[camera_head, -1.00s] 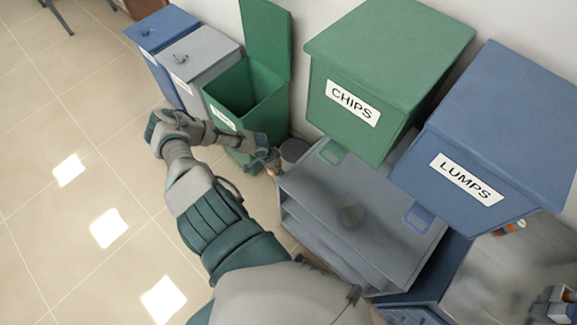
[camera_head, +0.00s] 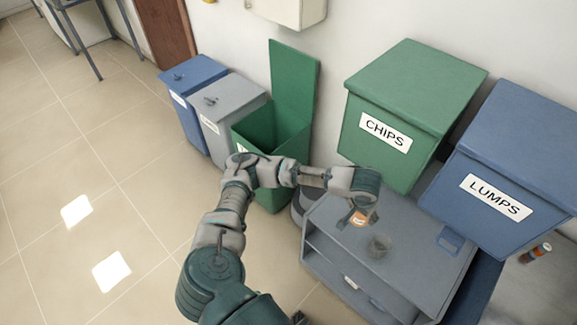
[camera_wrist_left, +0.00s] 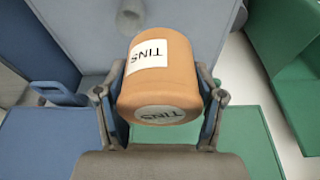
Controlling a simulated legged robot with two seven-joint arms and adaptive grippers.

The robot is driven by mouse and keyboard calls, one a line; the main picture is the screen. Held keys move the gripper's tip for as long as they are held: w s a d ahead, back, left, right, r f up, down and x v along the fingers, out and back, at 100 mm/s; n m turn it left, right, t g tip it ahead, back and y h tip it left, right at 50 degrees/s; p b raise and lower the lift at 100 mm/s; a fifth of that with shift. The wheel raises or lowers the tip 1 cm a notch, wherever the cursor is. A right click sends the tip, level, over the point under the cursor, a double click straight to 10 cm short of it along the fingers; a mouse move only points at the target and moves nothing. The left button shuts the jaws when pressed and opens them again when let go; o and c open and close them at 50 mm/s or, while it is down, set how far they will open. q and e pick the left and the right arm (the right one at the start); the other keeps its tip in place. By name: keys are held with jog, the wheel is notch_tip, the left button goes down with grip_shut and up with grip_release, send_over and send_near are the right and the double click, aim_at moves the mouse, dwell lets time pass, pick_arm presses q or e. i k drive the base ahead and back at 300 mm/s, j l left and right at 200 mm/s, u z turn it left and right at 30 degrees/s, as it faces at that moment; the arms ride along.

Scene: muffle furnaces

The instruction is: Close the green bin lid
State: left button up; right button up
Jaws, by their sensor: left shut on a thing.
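The green bin (camera_head: 272,140) stands on the floor against the wall, its mouth open. Its green lid (camera_head: 295,85) stands upright at the back, raised off the rim. My left gripper (camera_head: 360,212) is to the right of the bin, above the grey cabinet, and apart from the lid. It is shut on an orange container labelled TINS, which shows small in the head view (camera_head: 358,219) and large in the left wrist view (camera_wrist_left: 160,85), between the fingers of my left gripper (camera_wrist_left: 160,100).
Blue (camera_head: 192,95) and grey (camera_head: 228,115) closed bins stand left of the green bin. Wall hoppers marked CHIPS (camera_head: 410,105) and LUMPS (camera_head: 515,165) hang at right. The floor at left is clear.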

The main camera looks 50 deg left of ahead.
aim_at(294, 72)
jog(key=i+u, duration=0.15)
jog(key=u, duration=1.45)
